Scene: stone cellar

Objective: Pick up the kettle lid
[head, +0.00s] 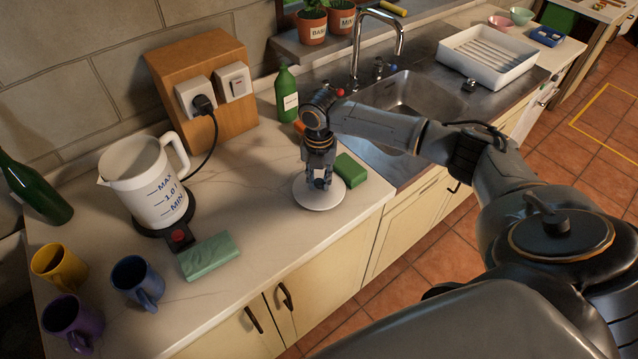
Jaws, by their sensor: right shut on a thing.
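The kettle lid (322,199) is a round white disc at the counter's front edge area, left of the sink. My right gripper (319,180) points down over its middle and is shut on it; the fingers hide the part they hold. I cannot tell whether the lid rests on the counter or is slightly raised. The white kettle (150,185) stands upright and open-topped on its dark base (180,236) to the left, its handle toward the socket box. My left gripper is not in view.
A green sponge (350,170) lies right beside the lid. A green bottle (287,94) stands behind. A pale green block (210,257) and several mugs (136,280) are at the front left. The sink (405,100) lies to the right. Counter between kettle and lid is clear.

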